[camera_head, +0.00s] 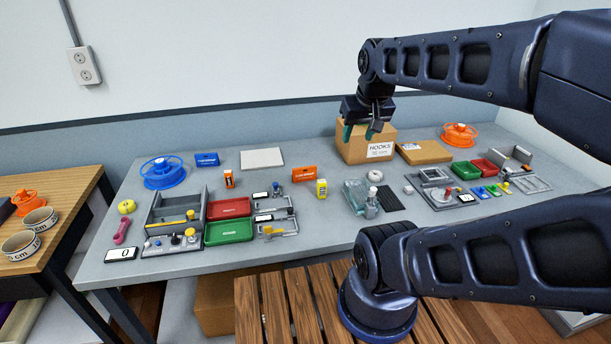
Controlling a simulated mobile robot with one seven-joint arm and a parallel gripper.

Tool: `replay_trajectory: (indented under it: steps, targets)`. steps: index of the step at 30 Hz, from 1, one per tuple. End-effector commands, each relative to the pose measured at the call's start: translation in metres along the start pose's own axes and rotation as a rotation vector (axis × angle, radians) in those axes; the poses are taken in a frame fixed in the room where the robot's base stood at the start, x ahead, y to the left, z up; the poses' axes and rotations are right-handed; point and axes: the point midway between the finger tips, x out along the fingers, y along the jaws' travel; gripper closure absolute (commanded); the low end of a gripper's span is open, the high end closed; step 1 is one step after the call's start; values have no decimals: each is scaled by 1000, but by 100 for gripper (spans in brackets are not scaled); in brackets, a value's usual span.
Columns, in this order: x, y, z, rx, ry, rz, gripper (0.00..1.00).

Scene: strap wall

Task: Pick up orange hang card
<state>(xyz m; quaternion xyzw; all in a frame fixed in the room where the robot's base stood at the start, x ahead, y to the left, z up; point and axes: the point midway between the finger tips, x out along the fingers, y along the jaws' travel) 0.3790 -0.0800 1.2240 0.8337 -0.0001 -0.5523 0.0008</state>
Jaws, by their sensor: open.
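An orange card-like piece (304,174), which looks like the hang card, stands upright near the middle of the grey table, left of the cardboard box. My gripper (359,132) points down at the upper right, in front of the cardboard box in the picture. Its teal fingertips are apart with nothing seen between them. It is to the right of and higher than the orange card, clear of it.
The cardboard box marked HOOKS (366,148) stands behind my gripper. A yellow packet (321,188) stands just in front of the orange card. A blue card (207,159) and a white pad (262,158) are at the back left. Red (229,208) and green (229,230) trays are at front left.

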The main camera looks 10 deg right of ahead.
Motion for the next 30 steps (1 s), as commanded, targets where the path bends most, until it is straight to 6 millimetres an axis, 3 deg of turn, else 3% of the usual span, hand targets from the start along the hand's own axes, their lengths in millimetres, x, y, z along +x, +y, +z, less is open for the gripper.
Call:
replay_trajectory:
  steps: [11, 20, 30]
  targets:
    - [4, -1, -10, -48, -14, 1, 55]
    - [34, -7, -63, -314, -83, -5, 55]
    - [87, -17, -122, -645, -161, -42, 55]
